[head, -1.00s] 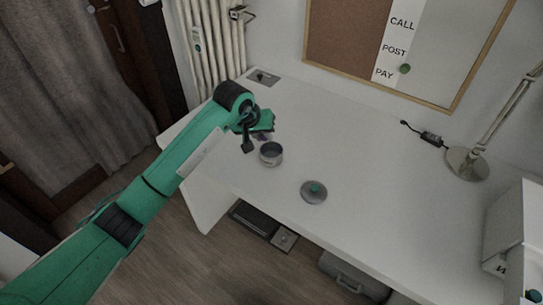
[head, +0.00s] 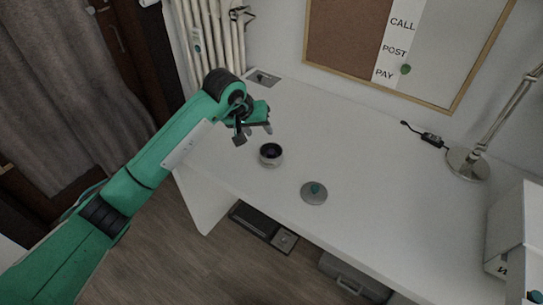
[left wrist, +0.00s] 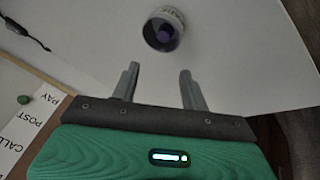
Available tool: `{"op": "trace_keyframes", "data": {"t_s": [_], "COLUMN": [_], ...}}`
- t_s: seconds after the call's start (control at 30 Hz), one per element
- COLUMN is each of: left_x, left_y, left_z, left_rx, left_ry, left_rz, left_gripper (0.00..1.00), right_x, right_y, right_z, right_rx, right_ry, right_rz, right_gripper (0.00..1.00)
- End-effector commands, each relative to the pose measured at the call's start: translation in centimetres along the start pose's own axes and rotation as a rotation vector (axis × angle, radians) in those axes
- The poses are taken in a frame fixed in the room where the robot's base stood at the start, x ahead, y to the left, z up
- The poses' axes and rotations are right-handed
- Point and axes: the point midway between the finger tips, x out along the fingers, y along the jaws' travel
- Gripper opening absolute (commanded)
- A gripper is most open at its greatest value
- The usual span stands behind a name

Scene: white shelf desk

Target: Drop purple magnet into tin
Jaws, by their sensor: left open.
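The tin (head: 270,160) is a small round metal tin, open at the top, standing upright on the white desk. In the left wrist view the tin (left wrist: 150,40) shows the purple magnet (left wrist: 164,33) lying inside it. In the head view its inside looks dark and the magnet cannot be made out. My left gripper (head: 254,133) is above the desk, up and to the left of the tin in the head view. In the left wrist view its fingers (left wrist: 160,70) are spread and empty, apart from the tin. My right gripper is not in view.
A round grey lid (head: 313,197) with a teal knob lies on the desk, right of the tin. A lamp base (head: 467,164) and a white cabinet (head: 512,225) stand at the right. A green magnet (head: 405,69) is on the board.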

Motion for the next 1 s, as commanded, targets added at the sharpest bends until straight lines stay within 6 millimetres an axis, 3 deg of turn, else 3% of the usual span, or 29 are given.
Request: {"op": "trace_keyframes", "data": {"t_s": [0.2, 0.4, 0.6, 1.0], "left_x": [-5.2, -8.3, -9.4, -9.4], "left_y": [-0.1, 0.0, 0.0, 0.0], "left_z": [-0.1, 0.0, 0.0, 0.1], "left_rx": [0.002, 0.002, 0.000, 0.000], "left_ry": [0.004, 0.002, 0.000, -0.001], "left_rz": [-0.002, -0.001, -0.001, 0.000], "left_gripper": [0.45, 0.45, 0.45, 0.45], "right_x": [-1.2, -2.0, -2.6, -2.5], "right_y": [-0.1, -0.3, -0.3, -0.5], "right_z": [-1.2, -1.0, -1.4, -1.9], "right_rx": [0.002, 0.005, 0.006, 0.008], "right_ry": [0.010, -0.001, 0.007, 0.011], "right_rz": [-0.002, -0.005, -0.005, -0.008], "right_gripper": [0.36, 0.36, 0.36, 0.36]}}
